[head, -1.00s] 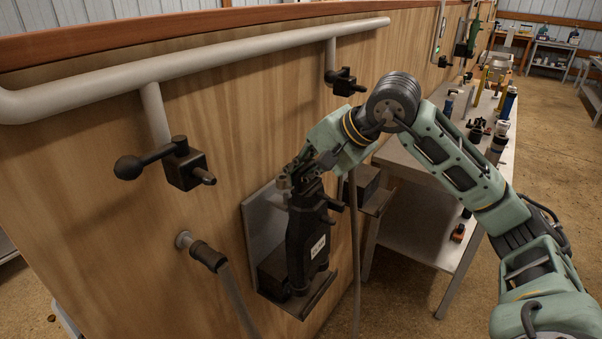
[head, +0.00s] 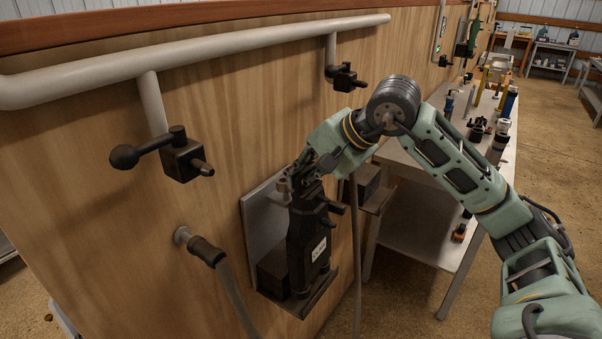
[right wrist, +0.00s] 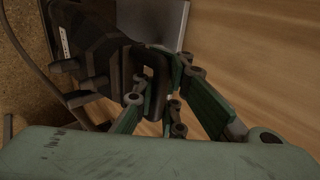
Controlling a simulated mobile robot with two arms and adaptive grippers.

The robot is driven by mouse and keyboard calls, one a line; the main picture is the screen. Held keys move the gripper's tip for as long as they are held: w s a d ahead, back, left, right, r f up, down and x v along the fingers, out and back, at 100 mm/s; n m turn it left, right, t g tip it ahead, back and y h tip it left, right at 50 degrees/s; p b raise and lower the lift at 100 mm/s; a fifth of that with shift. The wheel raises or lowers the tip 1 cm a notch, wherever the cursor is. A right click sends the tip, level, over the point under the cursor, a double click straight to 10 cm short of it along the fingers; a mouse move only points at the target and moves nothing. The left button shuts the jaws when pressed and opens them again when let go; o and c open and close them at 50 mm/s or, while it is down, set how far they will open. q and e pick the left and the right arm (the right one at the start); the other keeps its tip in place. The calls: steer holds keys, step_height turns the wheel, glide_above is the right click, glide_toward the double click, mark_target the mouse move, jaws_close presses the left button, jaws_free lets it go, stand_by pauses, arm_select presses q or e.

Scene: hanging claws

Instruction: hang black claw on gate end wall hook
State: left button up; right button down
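The black claw (head: 308,240), a black tool with a white label, stands upright on a metal wall bracket (head: 262,222) on the wooden wall. My right gripper (head: 300,180) is at its top end. In the right wrist view, the fingers (right wrist: 172,85) lie around the claw's looped top end (right wrist: 158,68); whether they press on it is unclear. The claw's body (right wrist: 95,48) lies to the left there. Black fittings under the pipe, one with a ball lever (head: 182,160) and one farther along (head: 345,78), may be hooks; which is the gate end hook is unclear. My left gripper is out of view.
A grey pipe (head: 215,57) runs along the upper wall. A hose hangs from a wall spout (head: 203,249) left of the claw. A metal bench (head: 425,175) with bottles and tools stands behind my right arm. Concrete floor (head: 555,125) is open at the right.

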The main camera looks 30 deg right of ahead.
steer(key=shift+f, duration=0.2)
steer(key=shift+f+b, duration=0.7)
steer(key=shift+b, duration=0.15)
steer(key=shift+f, duration=0.2)
steer(key=shift+r, duration=0.2)
steer(key=shift+r+p, duration=1.25)
steer(key=shift+r, duration=0.35)
steer(key=shift+w+f+b, duration=0.1)
steer(key=shift+b, duration=0.2)
steer(key=shift+w+a+b, duration=0.1)
steer(key=shift+b, duration=0.25)
steer(key=shift+w+a+t+y+b, duration=0.25)
steer(key=shift+w+t+b, duration=0.3)
steer(key=shift+b, duration=0.85)
